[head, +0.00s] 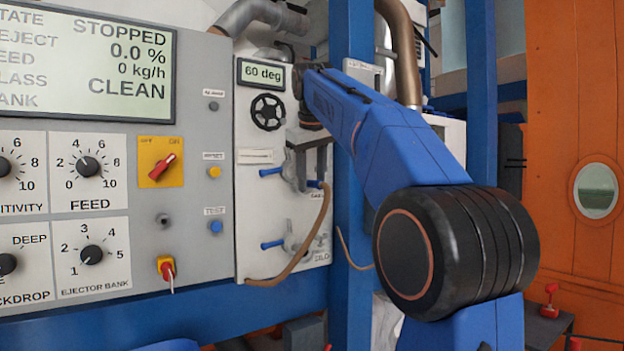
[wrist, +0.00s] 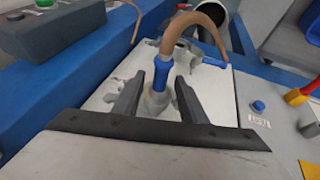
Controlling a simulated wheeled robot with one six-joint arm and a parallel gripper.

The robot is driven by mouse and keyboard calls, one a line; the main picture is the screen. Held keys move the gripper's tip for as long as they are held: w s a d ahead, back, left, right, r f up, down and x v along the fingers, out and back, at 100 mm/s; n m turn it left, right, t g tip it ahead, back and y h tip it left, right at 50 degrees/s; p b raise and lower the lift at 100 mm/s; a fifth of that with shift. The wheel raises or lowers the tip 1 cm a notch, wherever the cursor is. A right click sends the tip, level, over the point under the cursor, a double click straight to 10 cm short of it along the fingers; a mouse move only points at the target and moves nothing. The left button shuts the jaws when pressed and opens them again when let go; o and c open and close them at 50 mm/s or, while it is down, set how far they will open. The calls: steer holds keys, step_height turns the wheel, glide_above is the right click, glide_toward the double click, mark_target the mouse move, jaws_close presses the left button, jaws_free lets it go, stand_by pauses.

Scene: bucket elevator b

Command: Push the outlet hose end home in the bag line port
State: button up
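The outlet hose is brown and ends in a blue cuff, the hose end (wrist: 161,76). In the wrist view the hose end lies between my gripper's fingertips (wrist: 160,80), with a gap visible on either side. My gripper (head: 311,178) is open in front of the white panel. A pale grey fitting (wrist: 155,103) shows at the cuff's near end. I cannot tell how deep the cuff sits in it, or whether it is the bag line port. In the head view the brown hose (head: 309,240) hangs from the gripper area and curves down left.
Blue handles stick out of the white panel at upper left (head: 270,171) and lower left (head: 272,244). A black handwheel (head: 267,111) sits under the "60 deg" display (head: 261,73). A blue post (head: 350,230) stands close on the right. The control panel (head: 130,215) borders the left.

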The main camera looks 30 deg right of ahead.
steer(key=v, duration=1.2)
steer(key=shift+s+a+f, duration=0.1)
stand_by(0.4)
